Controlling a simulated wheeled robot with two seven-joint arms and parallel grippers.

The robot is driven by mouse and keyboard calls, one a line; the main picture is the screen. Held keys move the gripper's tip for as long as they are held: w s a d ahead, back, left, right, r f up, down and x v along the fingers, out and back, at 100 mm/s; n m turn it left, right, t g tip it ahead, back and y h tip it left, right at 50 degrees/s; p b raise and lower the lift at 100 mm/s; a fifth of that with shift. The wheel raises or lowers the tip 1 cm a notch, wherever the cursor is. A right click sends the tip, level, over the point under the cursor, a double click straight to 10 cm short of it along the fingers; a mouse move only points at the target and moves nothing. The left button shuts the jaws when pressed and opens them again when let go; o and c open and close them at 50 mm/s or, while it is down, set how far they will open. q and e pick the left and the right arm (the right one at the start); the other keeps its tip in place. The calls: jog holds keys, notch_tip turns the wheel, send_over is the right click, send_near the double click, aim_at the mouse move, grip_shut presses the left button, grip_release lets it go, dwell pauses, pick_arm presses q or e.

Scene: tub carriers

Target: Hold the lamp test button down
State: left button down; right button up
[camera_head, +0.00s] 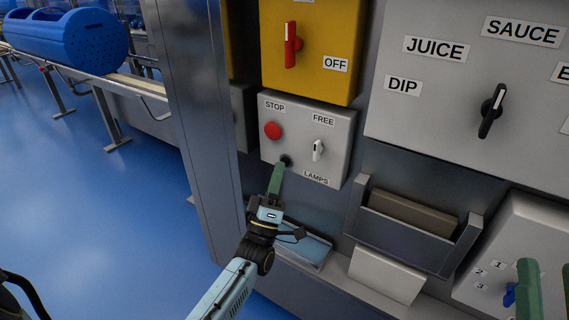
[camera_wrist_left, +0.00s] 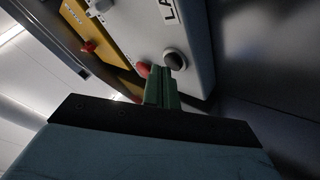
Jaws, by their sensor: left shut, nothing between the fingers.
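The grey lamp box (camera_head: 335,130) has a red STOP button (camera_head: 272,130), a small switch below the word FREE, and a LAMPS label. A dark round button (camera_head: 287,159) sits at its lower left, beside the LAMPS label. It also shows in the left wrist view (camera_wrist_left: 175,59). My left gripper (camera_head: 283,164) is shut and empty, its green fingertips right at the dark button and partly covering it. In the left wrist view the fingertips (camera_wrist_left: 160,70) overlap the button's edge; I cannot tell whether they press it. My right gripper (camera_head: 546,264) is open at the lower right edge.
A yellow box (camera_head: 310,75) with a red handle is above. A grey panel (camera_head: 430,115) with a black selector (camera_head: 491,110) is to the right. A holder (camera_head: 410,240) and a numbered box (camera_head: 510,250) are below. A metal post (camera_head: 195,110) stands left.

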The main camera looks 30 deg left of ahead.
pick_arm(q)
jog(key=shift+w, duration=0.45)
dwell(0.6)
jog(key=shift+s, duration=0.15)
dwell(1.5)
jog(key=shift+s+p, duration=0.3)
jog(key=shift+s, duration=0.4)
jog(key=s+p, duration=0.2)
jog(key=s, duration=0.3)
jog(key=shift+a+p, duration=0.2)
jog(key=shift+p, duration=0.15)
